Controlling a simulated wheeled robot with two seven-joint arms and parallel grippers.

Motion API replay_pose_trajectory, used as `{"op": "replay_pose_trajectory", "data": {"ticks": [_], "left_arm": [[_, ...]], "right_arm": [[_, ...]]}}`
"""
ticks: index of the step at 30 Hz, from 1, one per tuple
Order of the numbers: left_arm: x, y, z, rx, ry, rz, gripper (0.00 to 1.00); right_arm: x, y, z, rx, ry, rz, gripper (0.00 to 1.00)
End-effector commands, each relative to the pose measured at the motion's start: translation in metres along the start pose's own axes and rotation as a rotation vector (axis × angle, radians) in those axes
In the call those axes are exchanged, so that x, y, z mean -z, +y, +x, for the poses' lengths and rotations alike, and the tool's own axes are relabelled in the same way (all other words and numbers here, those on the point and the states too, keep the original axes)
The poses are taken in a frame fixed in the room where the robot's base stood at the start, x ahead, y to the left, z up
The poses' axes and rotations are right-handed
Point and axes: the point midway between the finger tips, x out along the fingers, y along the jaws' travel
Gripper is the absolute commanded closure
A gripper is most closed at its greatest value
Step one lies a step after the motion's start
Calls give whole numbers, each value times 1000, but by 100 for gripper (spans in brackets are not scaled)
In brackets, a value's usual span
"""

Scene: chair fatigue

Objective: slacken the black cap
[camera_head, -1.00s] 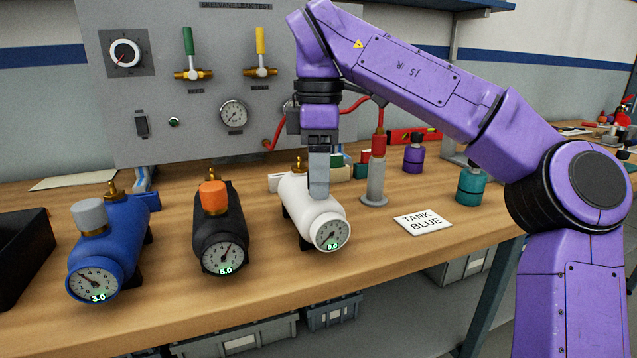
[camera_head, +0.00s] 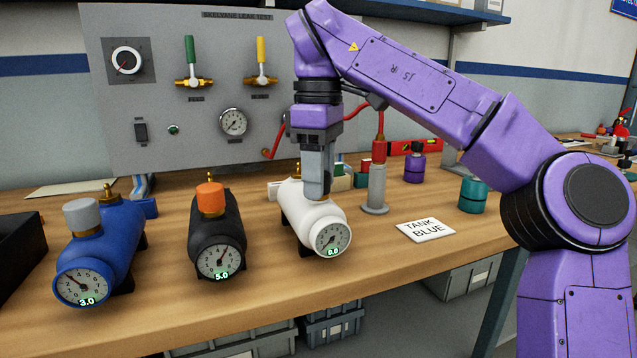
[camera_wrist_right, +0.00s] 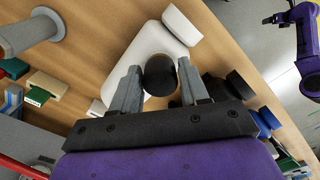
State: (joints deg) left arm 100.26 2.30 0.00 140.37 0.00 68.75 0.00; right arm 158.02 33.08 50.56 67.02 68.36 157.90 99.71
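The black cap (camera_wrist_right: 160,75) shows in the right wrist view on top of the white tank (camera_head: 304,215). In the head view my fingers hide the cap. My right gripper (camera_head: 318,195) points down over the white tank. In the right wrist view its two grey fingers (camera_wrist_right: 157,82) stand on either side of the cap, close against it, and look shut on it. The white tank's gauge (camera_head: 332,238) reads 0.0. My left gripper (camera_wrist_right: 272,18) seems to show small at the upper right of the right wrist view; its fingers are too small to judge.
A black tank with an orange cap (camera_head: 210,198) and a blue tank with a grey cap (camera_head: 82,215) stand to the left. A grey post with a red top (camera_head: 377,185), a card reading TANK BLUE (camera_head: 426,229) and a teal container (camera_head: 473,196) stand to the right.

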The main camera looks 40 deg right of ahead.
Motion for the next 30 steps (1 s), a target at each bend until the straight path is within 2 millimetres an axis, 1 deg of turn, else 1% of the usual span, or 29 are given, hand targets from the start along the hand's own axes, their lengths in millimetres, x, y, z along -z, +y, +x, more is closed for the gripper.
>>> {"op": "replay_pose_trajectory", "data": {"ticks": [4, 10, 15, 21, 26, 30], "left_arm": [[2, 0, -5, 0, 0, 0, 16], [2, 0, -4, 0, 0, 0, 16], [4, -1, -9, 0, 0, 0, 16], [3, -1, -8, 0, 0, 0, 16], [6, -1, -14, 0, 0, 0, 16], [5, -1, -12, 0, 0, 0, 16]], "right_arm": [[0, 0, -1, 2, -1, -112, 65], [0, 0, 0, 1, -1, -117, 65], [0, 0, 0, 1, -1, -232, 65], [0, 0, 0, 1, -1, -236, 65], [0, 0, -1, 1, 0, -347, 65], [0, 0, 0, 1, 0, -353, 65]]}}
